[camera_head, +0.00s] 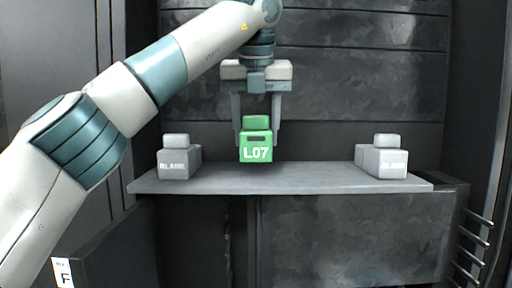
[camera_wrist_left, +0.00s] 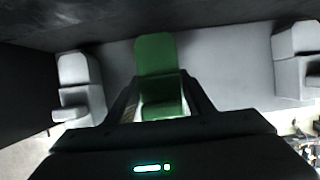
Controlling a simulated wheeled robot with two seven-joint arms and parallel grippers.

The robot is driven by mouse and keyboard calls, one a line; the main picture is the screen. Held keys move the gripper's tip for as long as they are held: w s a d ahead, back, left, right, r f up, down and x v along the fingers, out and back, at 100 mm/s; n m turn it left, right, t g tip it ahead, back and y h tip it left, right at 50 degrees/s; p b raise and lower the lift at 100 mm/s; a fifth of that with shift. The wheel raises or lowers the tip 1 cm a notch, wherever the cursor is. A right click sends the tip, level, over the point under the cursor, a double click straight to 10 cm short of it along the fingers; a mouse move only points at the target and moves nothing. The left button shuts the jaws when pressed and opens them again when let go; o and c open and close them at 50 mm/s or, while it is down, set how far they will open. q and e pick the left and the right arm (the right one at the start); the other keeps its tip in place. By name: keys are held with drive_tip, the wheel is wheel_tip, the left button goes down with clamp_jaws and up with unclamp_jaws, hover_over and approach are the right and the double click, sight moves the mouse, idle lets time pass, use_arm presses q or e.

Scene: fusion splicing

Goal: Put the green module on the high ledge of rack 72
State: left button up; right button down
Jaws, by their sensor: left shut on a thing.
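The green module (camera_head: 256,147), marked "L07", is in my left gripper (camera_head: 257,125), which points down with a finger on each side of it. The gripper is shut on the module's upper part. The module is at the middle of a grey ledge (camera_head: 310,179); I cannot tell whether it touches the ledge or hangs just above it. In the left wrist view the green module (camera_wrist_left: 157,72) shows between the fingers, over the pale ledge (camera_wrist_left: 225,75). No "72" label is legible. My right gripper is in neither view.
A grey block marked "BLANK" (camera_head: 179,160) stands on the ledge's left part, and another grey block (camera_head: 386,160) stands on its right part. Clear ledge lies between each and the module. A dark panelled wall (camera_head: 340,90) is behind. Metal rods (camera_head: 474,245) stick out at lower right.

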sight(256, 147)
use_arm(q)
drive_tip(key=shift+f+p, duration=0.55)
drive_tip(key=shift+f, duration=1.2)
drive_tip(key=o, duration=1.2)
drive_tip(key=shift+f, duration=0.1)
drive_tip(key=shift+r, duration=0.2)
drive_tip(key=shift+s+r+b, duration=0.2)
drive_tip(key=shift+r+b, duration=0.1)
drive_tip(key=shift+r, duration=0.1)
drive_tip(key=b+v, duration=0.2)
drive_tip(key=v, duration=0.8)
drive_tip(key=shift+s+r, duration=0.25)
drive_tip(key=shift+r, duration=0.2)
